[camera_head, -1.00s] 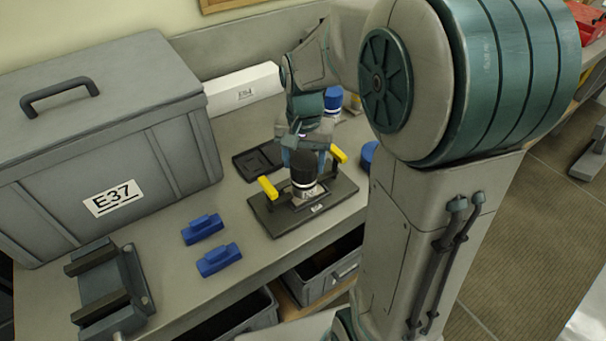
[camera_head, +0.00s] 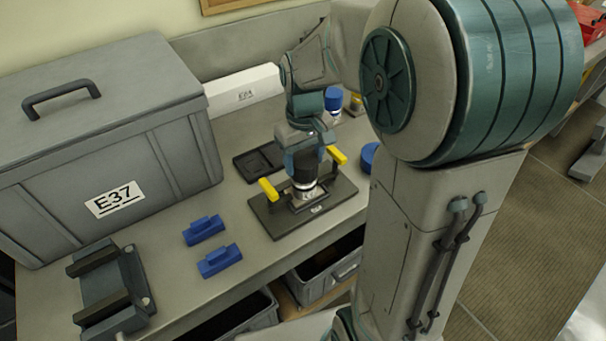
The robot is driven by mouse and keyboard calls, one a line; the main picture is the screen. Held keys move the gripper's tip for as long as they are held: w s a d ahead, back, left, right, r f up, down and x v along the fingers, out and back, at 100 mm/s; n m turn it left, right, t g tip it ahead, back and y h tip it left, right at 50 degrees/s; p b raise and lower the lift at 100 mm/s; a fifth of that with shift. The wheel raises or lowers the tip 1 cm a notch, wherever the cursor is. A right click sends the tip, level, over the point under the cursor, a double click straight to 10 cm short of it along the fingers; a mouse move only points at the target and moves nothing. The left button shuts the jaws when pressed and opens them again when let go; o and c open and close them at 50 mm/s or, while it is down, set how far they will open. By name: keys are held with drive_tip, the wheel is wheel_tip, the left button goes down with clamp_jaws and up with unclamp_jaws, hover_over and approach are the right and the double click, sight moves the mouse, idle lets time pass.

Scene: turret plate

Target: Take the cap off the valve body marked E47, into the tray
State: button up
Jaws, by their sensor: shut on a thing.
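A valve body (camera_head: 306,194) with a pale lower part and a white band stands upright in a dark clamp plate (camera_head: 268,217) with yellow-handled clamps on both sides. Its black cap (camera_head: 306,171) is on top. My gripper (camera_head: 305,166) points down from above and is shut on the black cap. The fingers hide part of the cap. The marking on the valve body is too small to read. A shallow black tray (camera_head: 243,166) lies on the bench behind and left of the clamp plate; the part I see is empty.
A large grey case (camera_head: 150,165) marked E37 stands at the left. Two blue blocks (camera_head: 219,260) and a dark cradle (camera_head: 113,285) lie in front. A blue-capped valve (camera_head: 333,99) and a white box (camera_head: 243,88) stand behind. A blue round piece (camera_head: 368,157) is right of the plate.

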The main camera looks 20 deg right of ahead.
sight(305, 159)
drive_tip(key=shift+r+p, duration=1.75)
drive_tip(key=shift+r, duration=0.7)
drive_tip(key=shift+s+d+f, duration=0.1)
